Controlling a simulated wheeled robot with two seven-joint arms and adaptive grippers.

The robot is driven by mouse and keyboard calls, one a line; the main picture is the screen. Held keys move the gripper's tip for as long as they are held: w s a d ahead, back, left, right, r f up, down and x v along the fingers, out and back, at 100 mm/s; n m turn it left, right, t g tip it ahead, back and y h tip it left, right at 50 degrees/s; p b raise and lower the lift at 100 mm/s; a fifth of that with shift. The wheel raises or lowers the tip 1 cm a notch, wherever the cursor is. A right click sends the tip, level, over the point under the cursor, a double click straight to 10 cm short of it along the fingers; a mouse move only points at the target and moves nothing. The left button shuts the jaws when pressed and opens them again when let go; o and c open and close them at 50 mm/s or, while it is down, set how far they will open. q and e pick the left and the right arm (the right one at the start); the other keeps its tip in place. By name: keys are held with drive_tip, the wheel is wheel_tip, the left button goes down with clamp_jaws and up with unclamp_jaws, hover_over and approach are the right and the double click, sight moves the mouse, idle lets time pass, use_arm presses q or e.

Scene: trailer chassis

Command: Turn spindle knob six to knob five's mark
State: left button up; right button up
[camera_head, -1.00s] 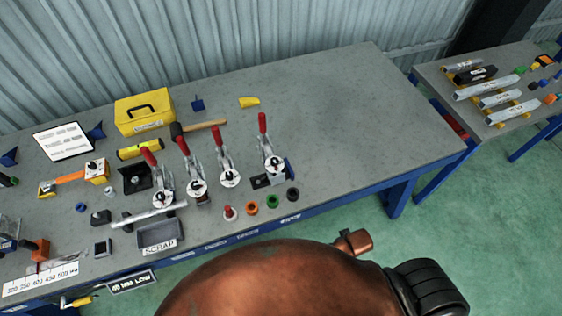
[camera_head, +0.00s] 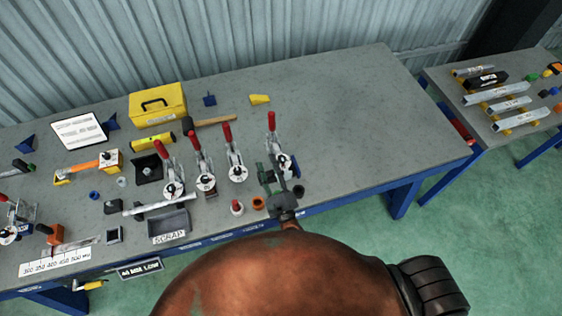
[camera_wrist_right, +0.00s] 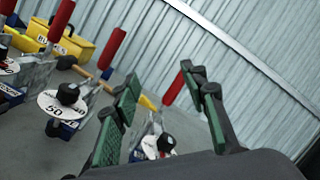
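A row of spindle units with red handles and white dials stands on the bench. No numbers naming knobs six and five are readable. The rightmost unit's dial (camera_head: 284,161) is partly behind my right gripper (camera_head: 278,170). In the right wrist view my right gripper (camera_wrist_right: 163,85) is open and empty, its green-padded fingers spread. A black knob (camera_wrist_right: 166,142) on a white dial shows low between the fingers, partly hidden by the gripper. The neighbouring dial (camera_wrist_right: 62,104), marked 50, also has a black knob (camera_wrist_right: 68,93). The neighbouring unit (camera_head: 238,173) stands left of it. My left gripper is out of view.
A scrap tray (camera_head: 170,223) and a small ring (camera_head: 258,202) are near the front edge. A yellow toolbox (camera_head: 157,104) and a hammer (camera_head: 212,121) lie behind the units. The bench right of the units (camera_head: 360,130) is clear. A second table (camera_head: 505,100) stands at right.

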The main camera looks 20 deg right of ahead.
sight(281, 162)
drive_tip(key=s+d+f+m+g+h, duration=0.1)
drive_tip(key=d+f+m+g+h, duration=0.1)
drive_tip(key=f+m+h, duration=0.45)
drive_tip(key=s+d+f+m+g+h, duration=0.1)
drive_tip(key=f+m+g+h, duration=0.15)
drive_tip(key=m, duration=0.65)
drive_tip(key=x, duration=0.2)
drive_tip(key=p+x, duration=0.1)
drive_tip(key=x, duration=0.5)
drive_tip(key=shift+d+r, duration=0.1)
drive_tip(key=shift+r, duration=0.3)
clamp_jaws()
